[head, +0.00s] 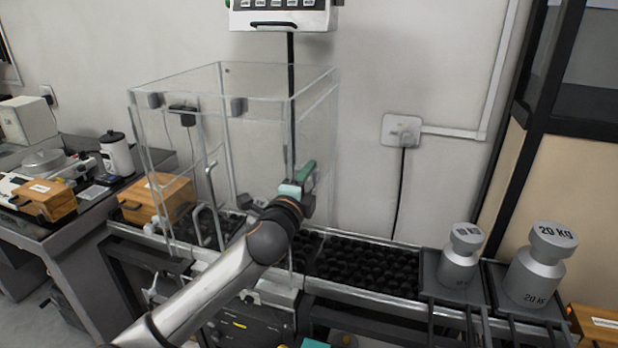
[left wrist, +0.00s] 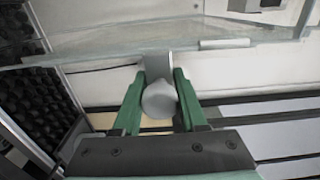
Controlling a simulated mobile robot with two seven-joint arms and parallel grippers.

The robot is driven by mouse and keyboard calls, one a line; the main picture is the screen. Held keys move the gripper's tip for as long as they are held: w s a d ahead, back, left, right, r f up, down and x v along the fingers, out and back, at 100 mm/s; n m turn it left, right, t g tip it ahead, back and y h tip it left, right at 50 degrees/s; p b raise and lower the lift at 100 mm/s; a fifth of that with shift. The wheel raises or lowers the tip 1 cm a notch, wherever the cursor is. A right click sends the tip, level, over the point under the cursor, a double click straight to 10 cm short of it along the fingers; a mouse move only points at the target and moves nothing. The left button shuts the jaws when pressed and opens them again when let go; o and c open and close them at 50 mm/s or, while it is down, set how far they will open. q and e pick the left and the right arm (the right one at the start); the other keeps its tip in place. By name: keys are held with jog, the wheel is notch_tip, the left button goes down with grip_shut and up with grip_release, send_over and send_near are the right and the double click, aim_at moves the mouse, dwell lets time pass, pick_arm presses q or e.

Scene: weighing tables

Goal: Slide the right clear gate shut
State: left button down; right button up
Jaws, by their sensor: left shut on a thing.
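The clear enclosure (head: 190,83) stands on the roller bench against the wall. Its right clear gate (head: 318,130) is the see-through panel on the right side. How far the gate stands open is hard to tell through the clear walls. My left gripper (head: 303,178) is at the right side of the enclosure, low on the panel. In the left wrist view its green fingers (left wrist: 160,88) are shut on a grey rounded handle (left wrist: 159,101), below a clear panel edge (left wrist: 100,46). The gripper hides the handle in the head view. My right gripper is not in view.
Black rollers (head: 365,265) run right of the enclosure. Two grey weights, a smaller one (head: 460,258) and a 20 kg one (head: 538,268), stand at the right. A wooden box (head: 168,200) is at the left. A wall socket (head: 402,131) has a hanging cable.

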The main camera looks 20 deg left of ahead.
pick_arm(q)
notch_tip(320, 180, down, 26)
jog(key=b, duration=1.6)
jog(key=shift+r, duration=0.2)
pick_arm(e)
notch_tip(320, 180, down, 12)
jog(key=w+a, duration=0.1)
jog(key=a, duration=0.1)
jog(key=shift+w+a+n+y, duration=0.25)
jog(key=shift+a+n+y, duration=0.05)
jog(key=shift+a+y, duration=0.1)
pick_arm(q)
jog(key=shift+f, duration=0.1)
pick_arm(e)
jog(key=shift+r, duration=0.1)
pick_arm(q)
jog(key=c, duration=0.6)
grip_release()
jog(key=shift+o, duration=0.6)
jog(key=shift+s, duration=0.1)
